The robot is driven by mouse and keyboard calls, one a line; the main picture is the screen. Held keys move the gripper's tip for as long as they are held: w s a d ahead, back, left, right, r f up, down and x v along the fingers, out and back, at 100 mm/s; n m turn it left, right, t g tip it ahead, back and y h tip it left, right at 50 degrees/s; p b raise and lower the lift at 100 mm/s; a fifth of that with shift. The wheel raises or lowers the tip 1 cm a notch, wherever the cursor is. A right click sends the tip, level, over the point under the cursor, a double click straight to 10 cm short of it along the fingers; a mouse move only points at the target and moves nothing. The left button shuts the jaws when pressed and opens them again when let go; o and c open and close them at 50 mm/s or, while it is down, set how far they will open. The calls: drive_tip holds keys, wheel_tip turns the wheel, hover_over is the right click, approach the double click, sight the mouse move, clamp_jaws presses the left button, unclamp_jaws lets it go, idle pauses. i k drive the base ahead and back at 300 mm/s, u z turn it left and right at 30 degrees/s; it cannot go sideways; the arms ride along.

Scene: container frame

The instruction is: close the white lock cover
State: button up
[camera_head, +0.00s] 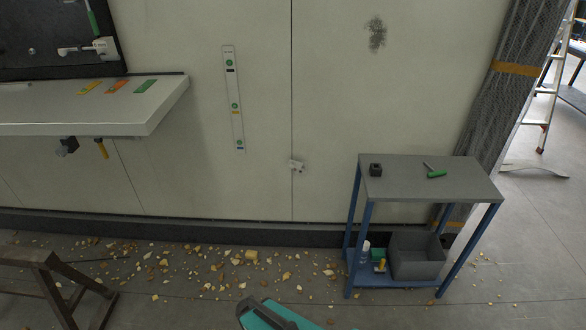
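A small white fitting (296,166), which looks like the lock with its cover, sits on the vertical seam of the pale wall panels, left of the blue-legged table. It is small in the picture, and I cannot tell whether its cover is open or shut.
A grey-topped table (420,183) with blue legs stands right of the fitting, carrying a small black block (376,169) and a green-handled tool (437,174). A white shelf (150,112) juts out at left. Debris (252,257) litters the floor. A dark trestle (50,267) stands lower left.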

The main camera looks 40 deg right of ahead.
sight(292, 164)
drive_tip(key=i, duration=0.9)
drive_tip(key=u, duration=0.05)
